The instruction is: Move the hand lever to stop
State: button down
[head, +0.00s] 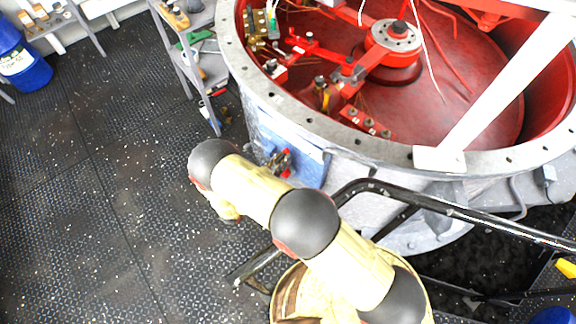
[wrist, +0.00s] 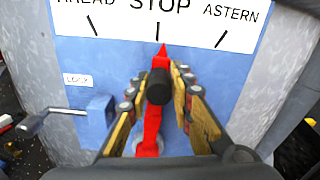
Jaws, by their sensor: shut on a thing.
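The red hand lever (wrist: 151,125) with its black knob (wrist: 158,88) stands upright on the blue panel (wrist: 80,65) in the wrist view. Its red pointer tip is just below the STOP mark on the white scale plate (wrist: 185,25), between the partly cropped AHEAD at left and ASTERN at right. My gripper (wrist: 159,82) is shut on the lever, with one finger on each side of the knob. In the head view the blue panel (head: 310,167) is on the side of the drum, and my arm partly hides the lever area.
A grey lock handle (wrist: 38,122) sits left of the lever, below a LOCK label (wrist: 77,80). In the head view a black railing (head: 450,212) runs right of my arm. A shelf rack (head: 190,60) stands left of the drum. The deck (head: 90,190) at left is clear.

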jog(key=shift+w+a+n, duration=0.35)
jog(key=shift+a+n, duration=0.05)
jog(key=c, duration=1.7)
grip_release()
jog(key=shift+c, duration=0.2)
jog(key=shift+o, duration=0.5)
jog(key=v, duration=1.2)
